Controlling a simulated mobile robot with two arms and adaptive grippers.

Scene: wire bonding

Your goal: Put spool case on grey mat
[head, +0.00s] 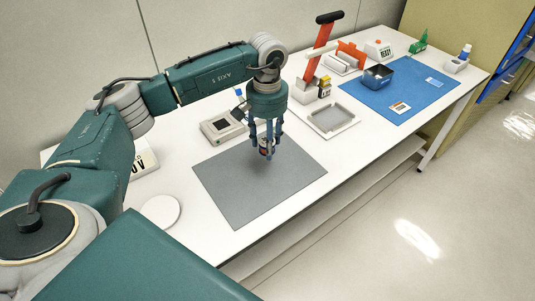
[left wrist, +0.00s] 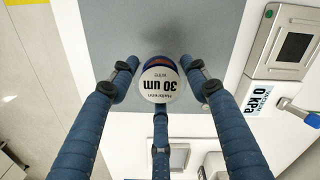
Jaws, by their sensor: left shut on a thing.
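The spool case (left wrist: 162,82) is a small round case with a white label reading "30 um" in the left wrist view. In the head view the case (head: 265,150) shows partly between the fingers, with dark and red on it. My left gripper (head: 266,146) points down, shut on the case, over the grey mat (head: 238,190). The mat also fills the upper middle of the left wrist view (left wrist: 110,35). I cannot tell whether the case touches the mat. My right gripper is not in view.
A device with a screen (head: 222,126) stands behind the mat. A white tray (head: 332,119) is to its right. A white disc (head: 160,211) lies left of the mat. Farther right, a blue mat (head: 415,101) holds a dark box (head: 377,77). The grey mat's front and left parts are clear.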

